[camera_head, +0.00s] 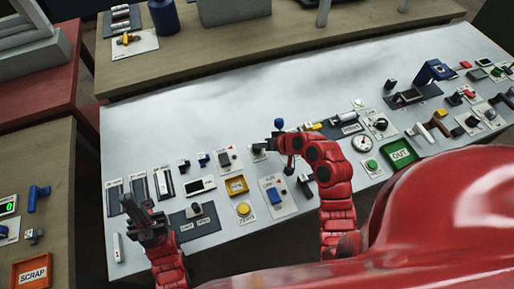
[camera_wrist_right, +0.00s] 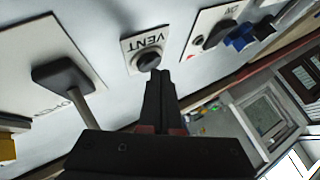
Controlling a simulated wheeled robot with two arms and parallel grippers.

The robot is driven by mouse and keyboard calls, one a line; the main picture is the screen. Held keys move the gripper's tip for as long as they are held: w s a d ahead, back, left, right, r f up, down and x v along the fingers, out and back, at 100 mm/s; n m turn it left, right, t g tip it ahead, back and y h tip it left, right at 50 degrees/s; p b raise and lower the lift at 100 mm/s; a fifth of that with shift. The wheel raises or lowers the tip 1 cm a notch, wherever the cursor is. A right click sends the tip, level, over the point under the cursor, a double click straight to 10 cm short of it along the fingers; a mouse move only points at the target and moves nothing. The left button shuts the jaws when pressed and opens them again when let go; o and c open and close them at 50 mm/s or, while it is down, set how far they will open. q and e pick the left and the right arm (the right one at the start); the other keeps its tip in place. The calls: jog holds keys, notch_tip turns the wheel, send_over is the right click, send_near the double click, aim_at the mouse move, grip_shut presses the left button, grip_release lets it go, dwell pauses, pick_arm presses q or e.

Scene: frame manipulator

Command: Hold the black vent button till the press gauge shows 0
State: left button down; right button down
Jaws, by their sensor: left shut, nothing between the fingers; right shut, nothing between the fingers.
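The black vent button (camera_wrist_right: 148,62) is round and sits on a white plate marked VENT in the right wrist view. My right gripper (camera_wrist_right: 157,74) is shut and empty, its tips right at the button's lower edge in that view. I cannot tell whether they touch it or press it in. In the head view the vent plate (camera_head: 257,148) is partly hidden by my right gripper (camera_head: 268,147). A round white dial gauge (camera_head: 362,143) stands to the right of my right arm; its reading is too small to make out. My left gripper (camera_head: 150,225) is shut and empty over the panel's left end.
An orange SCRAP tray (camera_head: 32,272) is at far left. The panel's back strip is bare.

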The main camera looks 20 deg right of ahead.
aim_at(259, 150)
jog(key=shift+f+b, duration=0.3)
jog(key=shift+f, duration=0.15)
jog(key=shift+r, duration=0.1)
dwell(2.0)
jog(key=shift+r+p, duration=0.55)
jog(key=shift+r, duration=0.25)
jog(key=shift+r+p, duration=1.6)
jog(key=shift+r, duration=0.9)
jog(key=shift+w, duration=0.1)
